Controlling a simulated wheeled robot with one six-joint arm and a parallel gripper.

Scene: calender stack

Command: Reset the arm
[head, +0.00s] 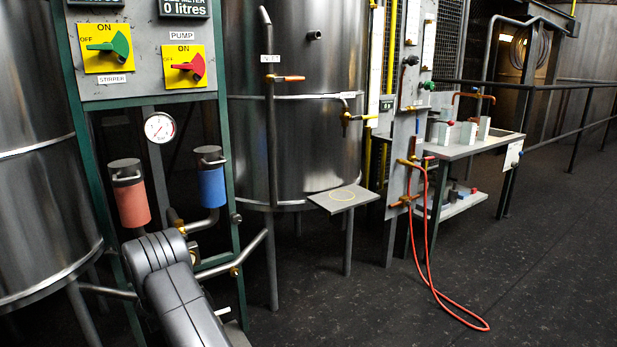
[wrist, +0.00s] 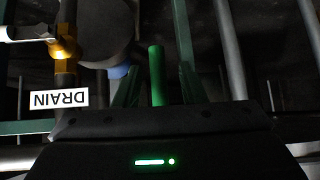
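My arm (head: 180,290) reaches in from the bottom of the head view, in front of the green-framed panel, below the red and blue canisters. It hides my gripper there. In the wrist view my gripper (wrist: 159,72) has its two dark fingers apart, with a lit green bar on its black body. A green rod (wrist: 157,76) shows between the fingers, with a gap on each side. I cannot tell whether it lies within their reach or beyond. A brass valve (wrist: 64,50) and an upside-down DRAIN label (wrist: 59,98) are to the left.
Pipes and green frame bars surround my gripper closely. The red canister (head: 131,200) and blue canister (head: 210,186) hang above my arm. A steel tank (head: 310,150), a small shelf (head: 343,199) and a red hose (head: 428,250) stand to the right.

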